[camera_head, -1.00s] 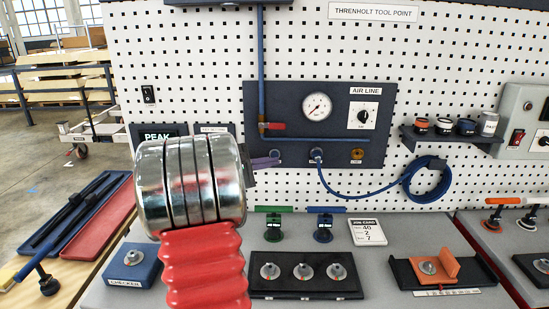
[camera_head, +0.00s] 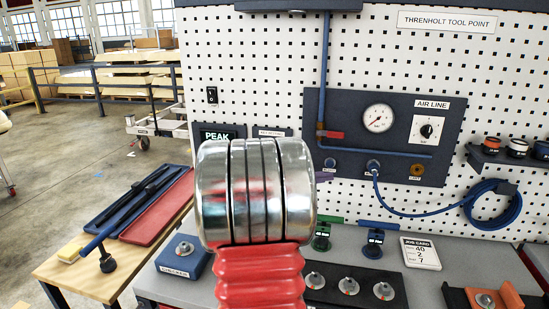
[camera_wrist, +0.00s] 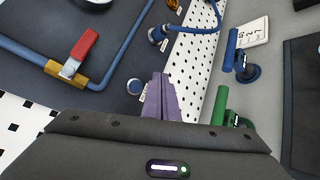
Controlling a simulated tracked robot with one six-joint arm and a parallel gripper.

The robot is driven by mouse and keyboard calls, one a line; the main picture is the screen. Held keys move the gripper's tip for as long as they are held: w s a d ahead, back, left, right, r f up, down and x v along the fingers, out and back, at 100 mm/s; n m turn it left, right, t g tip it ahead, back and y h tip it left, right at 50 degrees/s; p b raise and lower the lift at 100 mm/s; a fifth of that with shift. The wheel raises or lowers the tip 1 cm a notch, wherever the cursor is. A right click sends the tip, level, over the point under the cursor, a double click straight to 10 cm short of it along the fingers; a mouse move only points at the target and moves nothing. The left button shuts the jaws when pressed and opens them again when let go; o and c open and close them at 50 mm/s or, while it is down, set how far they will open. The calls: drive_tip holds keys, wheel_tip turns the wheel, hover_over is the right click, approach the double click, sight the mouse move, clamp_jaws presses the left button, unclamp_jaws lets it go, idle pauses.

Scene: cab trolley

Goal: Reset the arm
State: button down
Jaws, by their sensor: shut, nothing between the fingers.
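My gripper (camera_wrist: 160,80) shows in the wrist view as two purple fingers pressed together, with nothing between them. They rise from the dark wrist body at the bottom of that view and point towards the dark air line panel (camera_wrist: 135,32). In the head view my arm's silver joint and red bellows fill the lower middle and hide most of the gripper. Only a bit of purple finger (camera_head: 325,176) shows at the joint's right edge, in front of the lower left of the air line panel (camera_head: 345,110). Whether the fingers touch the panel I cannot tell.
The blue pipe with a red-handled valve (camera_wrist: 80,50) is left of the fingers. A green holder (camera_wrist: 220,108) and a blue holder (camera_wrist: 236,55) stand to their right. In the head view a wooden table with trays (camera_head: 160,210) is left, with open floor beyond.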

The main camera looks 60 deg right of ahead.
drive_tip(key=shift+f, duration=0.1)
idle(0.3)
drive_tip(key=s+a+f+m+y, duration=0.1)
drive_tip(key=a+f+m+y, duration=0.1)
drive_tip(key=a+f+y, duration=0.4)
drive_tip(key=w+a+f+m+t+y, duration=0.15)
drive_tip(key=w+a, duration=0.25)
drive_tip(key=a, duration=0.5)
drive_tip(key=w+a+f+t, duration=0.2)
drive_tip(key=w+a+t, duration=0.15)
drive_tip(key=a, duration=0.55)
drive_tip(key=w+a+f+m+t+y, duration=0.1)
drive_tip(key=w+a+f+t, duration=0.1)
drive_tip(key=w+a, duration=0.5)
drive_tip(key=a+r+n+t+y, duration=0.2)
drive_tip(key=a+r+t, duration=0.1)
drive_tip(key=a, duration=1.2)
drive_tip(key=w+a+r+n+t+y, duration=0.1)
drive_tip(key=a+r+n+t+y, duration=0.1)
drive_tip(key=a, duration=1.4)
drive_tip(key=shift+a+r+t, duration=0.25)
drive_tip(key=shift+r+t, duration=0.35)
drive_tip(key=shift+t, duration=0.3)
drive_tip(key=shift+n+y, duration=0.25)
